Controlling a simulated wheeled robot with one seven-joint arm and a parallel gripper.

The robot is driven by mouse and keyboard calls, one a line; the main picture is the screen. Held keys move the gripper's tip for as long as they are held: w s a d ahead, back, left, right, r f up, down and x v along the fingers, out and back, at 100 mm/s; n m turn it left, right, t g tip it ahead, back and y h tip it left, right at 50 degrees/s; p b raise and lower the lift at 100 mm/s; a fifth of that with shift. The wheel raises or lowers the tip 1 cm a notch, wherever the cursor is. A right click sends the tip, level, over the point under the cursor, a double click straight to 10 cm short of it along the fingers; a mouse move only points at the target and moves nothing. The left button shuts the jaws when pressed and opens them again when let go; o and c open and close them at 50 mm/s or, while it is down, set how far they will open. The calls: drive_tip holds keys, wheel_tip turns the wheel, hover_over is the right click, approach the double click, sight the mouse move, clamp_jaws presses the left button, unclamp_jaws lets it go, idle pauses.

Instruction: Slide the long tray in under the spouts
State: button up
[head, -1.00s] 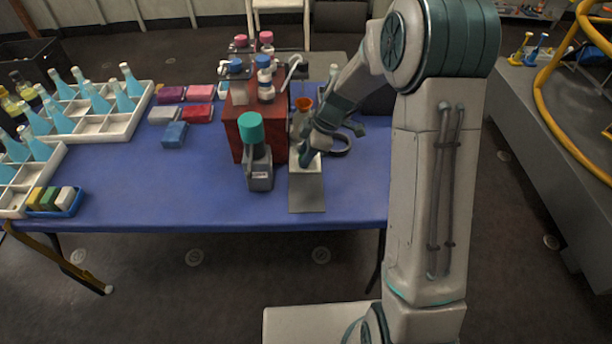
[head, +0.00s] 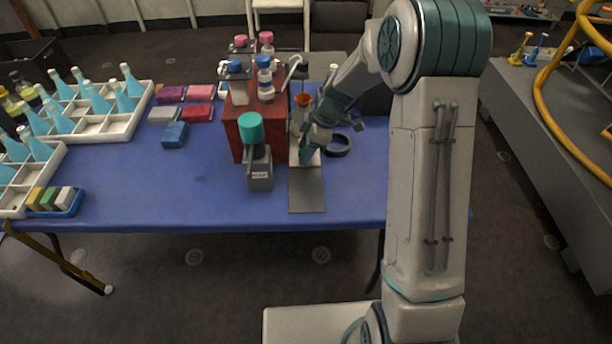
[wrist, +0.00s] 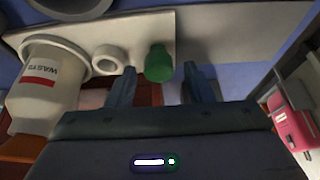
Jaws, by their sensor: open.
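A pale tray (wrist: 120,38) with a green knob (wrist: 158,63), a small white ring (wrist: 108,60) and a white lettered vessel (wrist: 45,78) on it shows in the wrist view. In the head view its near end (head: 312,160) lies on a grey strip (head: 307,190) beside the red box (head: 238,118). My gripper (wrist: 158,90) is open, with one finger on each side of the green knob; I cannot tell whether they touch it. My gripper also shows in the head view (head: 306,146) over the tray's near end. A curved metal spout (head: 293,67) stands above the red box; my arm hides part of the area behind.
A dark ring (head: 338,146) lies to the right. Crates of blue bottles (head: 130,130) and coloured blocks (head: 175,135) are on the left. The front middle of the blue table is clear.

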drive_tip(key=shift+r+p, duration=1.45)
drive_tip(key=shift+r, duration=2.1)
